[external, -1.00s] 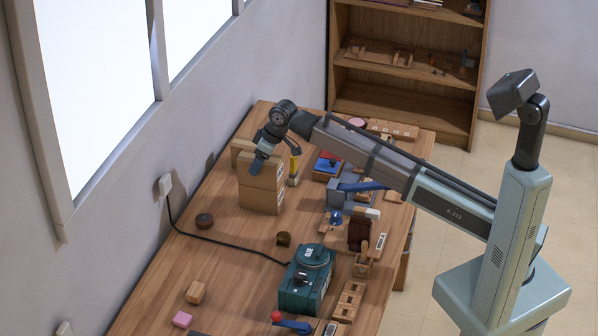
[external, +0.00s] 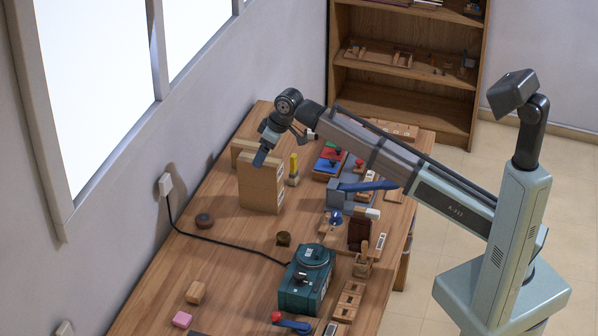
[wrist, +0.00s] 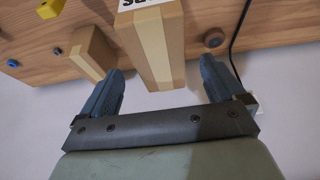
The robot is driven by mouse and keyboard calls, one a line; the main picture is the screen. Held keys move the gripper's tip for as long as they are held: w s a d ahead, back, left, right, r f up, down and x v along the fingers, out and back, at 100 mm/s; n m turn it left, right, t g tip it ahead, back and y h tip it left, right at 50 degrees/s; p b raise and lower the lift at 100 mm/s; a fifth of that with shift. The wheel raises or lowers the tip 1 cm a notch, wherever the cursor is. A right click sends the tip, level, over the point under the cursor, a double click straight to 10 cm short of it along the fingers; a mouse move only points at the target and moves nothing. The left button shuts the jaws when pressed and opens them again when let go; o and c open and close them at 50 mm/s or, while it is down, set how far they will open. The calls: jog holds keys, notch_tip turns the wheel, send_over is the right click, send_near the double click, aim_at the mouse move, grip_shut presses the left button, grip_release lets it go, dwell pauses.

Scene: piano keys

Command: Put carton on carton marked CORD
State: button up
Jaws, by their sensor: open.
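A tan carton stack or tall carton (external: 261,190) stands near the back of the desk, with white labels on its right side; whether it is one carton or two is hard to tell. Another tan carton (external: 240,148) stands behind it, close to the wall. My gripper (external: 262,158) is open at the top of the front carton. In the wrist view, the front carton (wrist: 150,45) lies between the spread fingers, with a gap to each, and its label is cut off at the top edge. The other carton (wrist: 92,52) is beside the left finger. I cannot read CORD.
A yellow-topped item (external: 293,167) stands just right of the front carton. A green machine (external: 306,280) and several small wooden parts fill the right side. The desk's left front is mostly clear.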

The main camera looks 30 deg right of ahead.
jog(key=v, duration=0.7)
jog(key=shift+r, duration=0.3)
jog(key=shift+o, duration=0.4)
jog(key=shift+d, duration=0.1)
